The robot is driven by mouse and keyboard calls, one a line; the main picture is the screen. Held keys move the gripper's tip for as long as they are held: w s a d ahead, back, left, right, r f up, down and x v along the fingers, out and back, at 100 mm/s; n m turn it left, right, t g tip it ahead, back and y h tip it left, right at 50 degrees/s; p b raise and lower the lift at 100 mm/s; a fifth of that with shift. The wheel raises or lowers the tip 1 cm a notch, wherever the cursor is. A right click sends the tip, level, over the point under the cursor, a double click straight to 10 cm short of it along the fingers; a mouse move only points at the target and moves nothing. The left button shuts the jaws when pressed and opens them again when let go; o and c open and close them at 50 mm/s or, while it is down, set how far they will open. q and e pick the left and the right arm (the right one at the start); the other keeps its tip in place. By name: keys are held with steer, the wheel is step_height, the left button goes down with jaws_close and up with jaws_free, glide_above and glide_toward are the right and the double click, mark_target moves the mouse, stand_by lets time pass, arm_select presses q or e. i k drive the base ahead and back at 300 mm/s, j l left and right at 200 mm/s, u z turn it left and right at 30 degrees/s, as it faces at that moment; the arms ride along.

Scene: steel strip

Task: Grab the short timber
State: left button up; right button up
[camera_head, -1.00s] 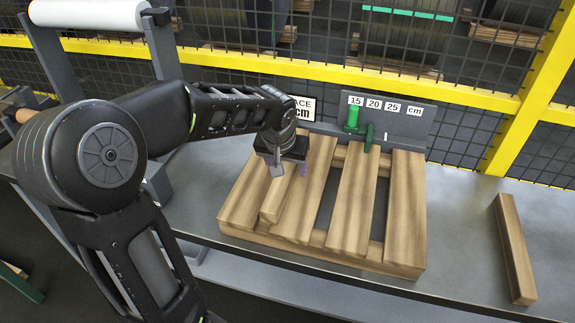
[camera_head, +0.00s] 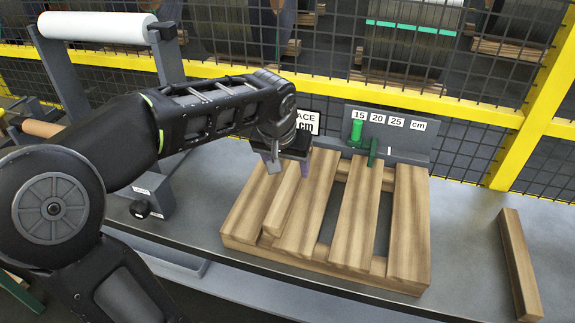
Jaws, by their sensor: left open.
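A short piece of light-brown timber (camera_head: 283,204) lies on the left part of a slatted wooden pallet (camera_head: 325,265), on or between its slats. My left gripper (camera_head: 288,167) is over the far end of this timber, pointing down with its fingers apart. It looks empty, and the gripper partly hides that end. I cannot tell whether a finger touches the wood. Another single timber (camera_head: 519,264) lies apart on the bench at the right. My right gripper is not in view.
The grey bench (camera_head: 465,235) is clear between the pallet and the right timber. Behind the pallet stand a gauge plate (camera_head: 420,145) marked 15, 20, 25 cm, with a green stop (camera_head: 357,131), and a yellow-framed mesh fence (camera_head: 465,108). A white roll (camera_head: 95,25) is at back left.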

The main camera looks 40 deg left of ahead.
mark_target(528, 307)
steer(key=k, duration=1)
